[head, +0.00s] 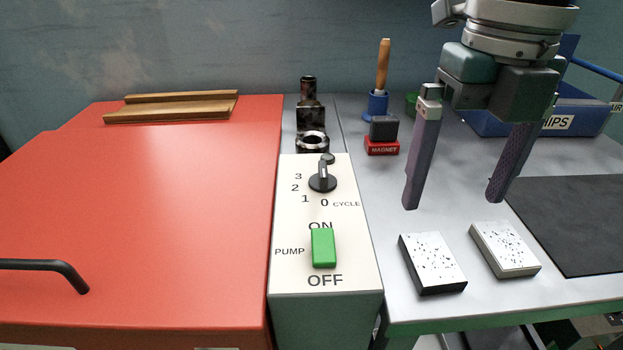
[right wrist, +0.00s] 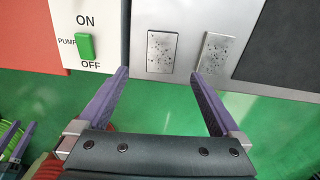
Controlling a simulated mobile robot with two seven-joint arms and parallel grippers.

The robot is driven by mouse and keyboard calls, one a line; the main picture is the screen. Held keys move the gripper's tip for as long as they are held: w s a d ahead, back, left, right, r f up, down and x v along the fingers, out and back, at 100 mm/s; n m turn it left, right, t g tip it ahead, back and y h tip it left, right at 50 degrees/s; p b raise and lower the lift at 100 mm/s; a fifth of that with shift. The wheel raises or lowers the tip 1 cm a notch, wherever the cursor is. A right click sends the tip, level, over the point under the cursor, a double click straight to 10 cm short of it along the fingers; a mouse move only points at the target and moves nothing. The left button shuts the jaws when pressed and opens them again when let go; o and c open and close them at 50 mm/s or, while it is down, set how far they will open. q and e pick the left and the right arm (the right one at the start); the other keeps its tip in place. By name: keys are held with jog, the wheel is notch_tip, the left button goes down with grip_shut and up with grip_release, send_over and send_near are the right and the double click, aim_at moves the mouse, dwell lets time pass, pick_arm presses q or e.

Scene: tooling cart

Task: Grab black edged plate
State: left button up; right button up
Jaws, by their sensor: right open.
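The black edged plate (head: 433,262) lies flat on the grey cart top, near its front edge, just right of the control panel. Its speckled white face is up and its black side shows. In the right wrist view, the black edged plate (right wrist: 162,52) is the left one of two. A similar plate with a pale edge (head: 505,248) lies to its right. My right gripper (head: 455,198) is open and empty, above and behind the two plates in the head view.
The control panel (head: 325,215) with a green pump switch (head: 323,248) stands left of the plates. A dark mat (head: 580,220) lies to the right. Behind are a red magnet block (head: 382,147), a brush in a blue holder (head: 376,105) and a blue chips bin (head: 590,120).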

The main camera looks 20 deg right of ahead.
send_over(432, 256)
jog(key=f, duration=0.4)
jog(key=shift+s+d+f, duration=0.1)
jog(key=shift+s+f, duration=0.15)
jog(key=shift+s, duration=0.05)
jog(key=f, duration=0.3)
jog(key=f+b, duration=0.1)
jog(key=f, duration=0.1)
jog(key=shift+w+f, duration=0.15)
jog(key=shift+w, duration=0.1)
jog(key=shift+c, duration=0.2)
grip_shut()
